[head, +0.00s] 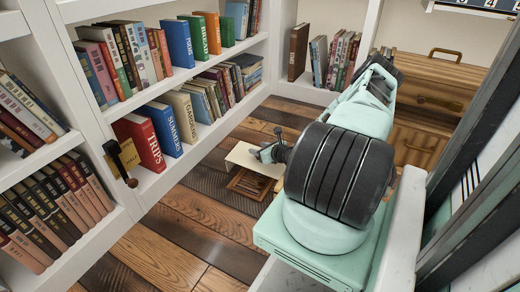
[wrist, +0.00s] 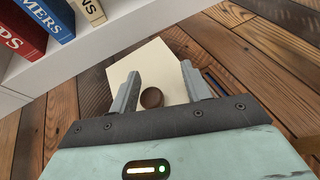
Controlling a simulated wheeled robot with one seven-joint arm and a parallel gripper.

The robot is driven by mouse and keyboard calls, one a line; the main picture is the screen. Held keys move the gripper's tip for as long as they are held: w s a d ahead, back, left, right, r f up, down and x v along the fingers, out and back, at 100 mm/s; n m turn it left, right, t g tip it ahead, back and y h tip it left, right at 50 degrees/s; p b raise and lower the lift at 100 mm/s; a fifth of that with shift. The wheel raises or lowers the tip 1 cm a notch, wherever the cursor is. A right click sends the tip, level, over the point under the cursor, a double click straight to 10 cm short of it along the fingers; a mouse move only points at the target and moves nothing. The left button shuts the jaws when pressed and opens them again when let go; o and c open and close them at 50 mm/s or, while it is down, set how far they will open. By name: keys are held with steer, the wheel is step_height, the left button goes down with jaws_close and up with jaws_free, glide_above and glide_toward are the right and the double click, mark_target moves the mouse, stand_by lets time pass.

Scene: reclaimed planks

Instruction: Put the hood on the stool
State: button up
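A low piece with a flat cream top (head: 248,158) and a slatted wooden part (head: 250,184) below it stands on the floor; it looks like the stool. Its cream top also shows in the wrist view (wrist: 152,57). A small brown round thing (wrist: 151,97) shows between my fingers, over the cream top; I cannot tell whether it is the hood or whether it touches the top. My gripper (wrist: 160,72) is open, with a clear gap to the right of the round thing. In the head view my gripper (head: 268,152) is at the cream top's right edge, partly hidden by my arm.
White bookshelves with several books (head: 150,140) stand at the left and back. A small sign (head: 122,154) hangs at the shelf corner. A wooden drawer unit (head: 430,90) is at the back right. Bare plank floor (head: 165,240) lies in front of the shelves.

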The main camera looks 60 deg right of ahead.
steer(key=shift+r, duration=0.15)
steer(key=shift+s+a+r+p, duration=0.1)
steer(key=shift+s+r+p, duration=0.2)
steer(key=shift+r+p, duration=0.5)
steer(key=p+v, duration=0.5)
steer(key=v, duration=0.6)
